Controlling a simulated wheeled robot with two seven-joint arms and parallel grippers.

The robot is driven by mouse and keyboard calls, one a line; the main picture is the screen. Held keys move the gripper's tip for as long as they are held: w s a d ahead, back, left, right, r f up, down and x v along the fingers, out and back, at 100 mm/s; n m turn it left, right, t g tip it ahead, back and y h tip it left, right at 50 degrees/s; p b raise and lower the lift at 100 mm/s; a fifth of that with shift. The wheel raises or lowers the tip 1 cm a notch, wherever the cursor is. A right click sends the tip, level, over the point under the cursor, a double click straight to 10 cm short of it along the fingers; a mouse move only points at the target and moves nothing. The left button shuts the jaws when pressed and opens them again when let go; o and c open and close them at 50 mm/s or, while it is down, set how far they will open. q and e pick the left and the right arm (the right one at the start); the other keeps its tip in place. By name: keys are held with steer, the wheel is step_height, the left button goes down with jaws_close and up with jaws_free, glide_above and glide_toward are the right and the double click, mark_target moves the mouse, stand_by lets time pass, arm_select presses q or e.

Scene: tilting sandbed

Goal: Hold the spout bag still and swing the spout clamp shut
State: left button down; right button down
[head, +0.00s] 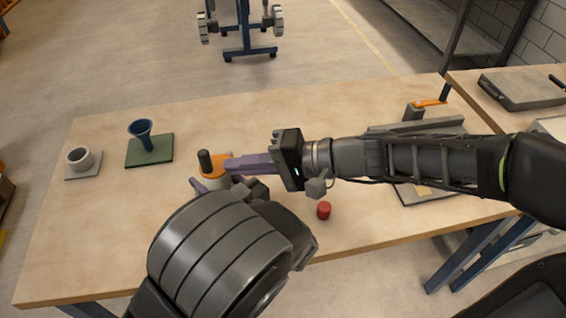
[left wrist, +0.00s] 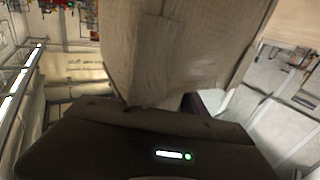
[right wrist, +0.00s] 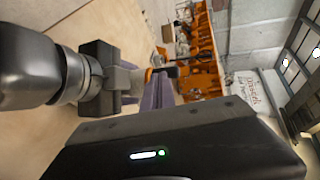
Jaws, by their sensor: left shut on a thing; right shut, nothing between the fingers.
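A white body with an orange top and a dark upright knob (head: 212,168) stands mid-table; it appears to be the spout bag with its orange clamp, but the grippers cover much of it. My right gripper (head: 232,164) is shut and empty, its purple fingers level against or just beside the orange part. My left gripper (head: 202,186) is shut at the lower near side of the white body, mostly hidden by my forearm. In the left wrist view a large tan surface (left wrist: 180,60) hides the fingertips. The right wrist view shows the right fingers (right wrist: 160,90) close to orange.
A small red cylinder (head: 323,210) stands right of my left arm. A blue funnel on a green plate (head: 148,150) and a grey ring on a pad (head: 80,160) are at left. A grey block with an orange lever (head: 428,103) stands at right. The left front table is clear.

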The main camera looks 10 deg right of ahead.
arm_select(q)
steer(key=shift+a, duration=0.15)
arm_select(e)
steer(key=s+v, duration=0.1)
steer(key=v, duration=0.9)
steer(key=shift+a, duration=0.25)
steer(key=shift+s, duration=0.15)
arm_select(q)
steer(key=c, duration=0.5)
jaws_free()
steer(key=v, duration=1.2)
